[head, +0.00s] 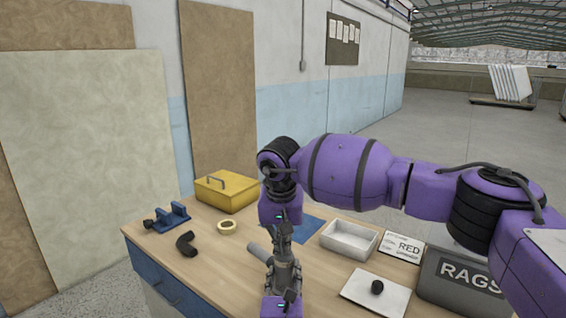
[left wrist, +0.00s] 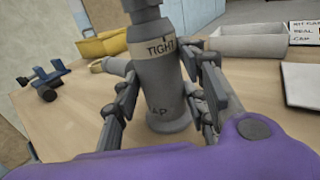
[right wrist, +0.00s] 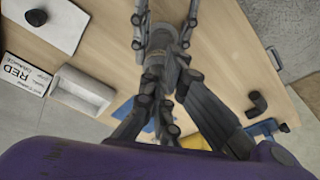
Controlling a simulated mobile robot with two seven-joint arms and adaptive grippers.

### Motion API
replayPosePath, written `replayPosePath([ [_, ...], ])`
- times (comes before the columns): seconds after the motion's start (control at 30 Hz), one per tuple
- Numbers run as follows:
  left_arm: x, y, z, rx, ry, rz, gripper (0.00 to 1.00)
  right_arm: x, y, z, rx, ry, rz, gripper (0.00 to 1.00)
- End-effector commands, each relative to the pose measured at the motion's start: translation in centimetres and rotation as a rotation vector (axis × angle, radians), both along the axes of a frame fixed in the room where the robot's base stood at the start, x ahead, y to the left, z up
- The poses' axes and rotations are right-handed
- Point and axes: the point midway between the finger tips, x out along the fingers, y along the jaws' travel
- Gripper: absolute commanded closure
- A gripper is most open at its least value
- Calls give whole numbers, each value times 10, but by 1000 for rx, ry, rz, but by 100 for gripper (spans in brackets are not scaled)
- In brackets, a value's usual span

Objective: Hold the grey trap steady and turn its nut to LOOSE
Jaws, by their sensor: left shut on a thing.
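The grey trap (left wrist: 157,85) stands upright on the wooden bench, with a side pipe (head: 259,253) pointing to the left. Its pale band (left wrist: 160,47) reads TIGHT under a small dark mark; the nut above is cut off at the top of the left wrist view. My left gripper (head: 285,282) is shut on the trap's body, one finger on each side. My right gripper (head: 283,232) points down over the trap's top. In the right wrist view its fingers surround the grey top (right wrist: 162,42), but contact is unclear.
A dark elbow pipe (head: 187,244), tape roll (head: 227,227), blue clamp (head: 168,218) and yellow box (head: 226,193) lie left and behind. A white tray (head: 349,238), RED card (head: 401,246), white sheet with a black piece (head: 377,287) and RAGS bin (head: 460,285) are right.

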Motion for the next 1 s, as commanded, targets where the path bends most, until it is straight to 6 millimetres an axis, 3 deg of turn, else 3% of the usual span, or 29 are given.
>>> replayPosePath([
  [0.6, -1, -1, -3, 4, 3, -1, 91, -8, 7, -1, 3, 2, 2, 100],
  [1.0, -1, 0, -2, 3, 3, -1, 91, -6, 6, 40, 3, -1, 1, 100],
])
